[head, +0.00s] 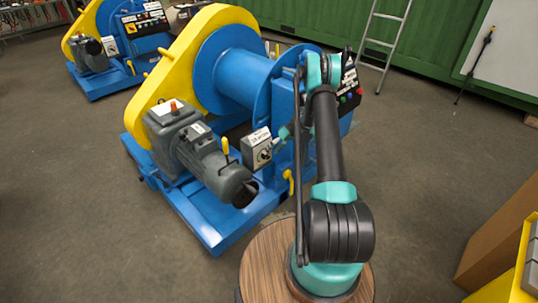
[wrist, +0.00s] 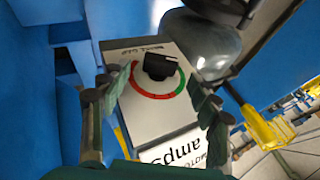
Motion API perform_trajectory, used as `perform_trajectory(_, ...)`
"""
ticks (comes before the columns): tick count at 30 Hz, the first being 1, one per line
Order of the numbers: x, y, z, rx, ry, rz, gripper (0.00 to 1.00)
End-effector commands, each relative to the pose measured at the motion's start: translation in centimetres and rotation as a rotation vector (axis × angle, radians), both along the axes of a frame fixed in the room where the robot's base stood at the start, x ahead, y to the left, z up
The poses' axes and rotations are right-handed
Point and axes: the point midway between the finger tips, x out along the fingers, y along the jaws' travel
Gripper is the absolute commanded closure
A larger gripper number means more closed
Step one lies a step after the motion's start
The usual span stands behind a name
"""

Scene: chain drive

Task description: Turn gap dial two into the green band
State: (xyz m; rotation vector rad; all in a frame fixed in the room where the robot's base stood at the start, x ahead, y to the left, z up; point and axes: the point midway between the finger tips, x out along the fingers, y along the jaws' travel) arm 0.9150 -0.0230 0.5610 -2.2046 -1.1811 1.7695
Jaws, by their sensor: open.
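A dial with a black knob (wrist: 160,66) sits on a pale box face (wrist: 118,50) in the wrist view. A coloured arc rings the knob, red at the left and bottom, with a green band (wrist: 180,82) at the right. I cannot tell where the knob points. Small print above the dial is unreadable. My gripper (wrist: 160,82) is open and empty, one finger to each side of the dial, apart from the knob. In the head view the dial box (head: 258,150) stands just left of my gripper (head: 283,133).
A grey motor (head: 215,165) and a blue drum (head: 230,65) with a yellow guard flank the box. Yellow handles stick out nearby, one at the wrist view's right (wrist: 265,128). A second similar machine (head: 110,40) stands behind.

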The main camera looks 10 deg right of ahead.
Motion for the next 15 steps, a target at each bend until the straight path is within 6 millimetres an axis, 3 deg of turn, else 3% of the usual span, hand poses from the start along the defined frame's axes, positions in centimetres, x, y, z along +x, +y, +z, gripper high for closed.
perform_trajectory(9, -0.2, -3.9, 5.1, 0.0, 0.0, -0.002, 0.38)
perform_trajectory(15, -0.3, -5.1, 6.7, 0.0, 0.0, -0.002, 0.38)
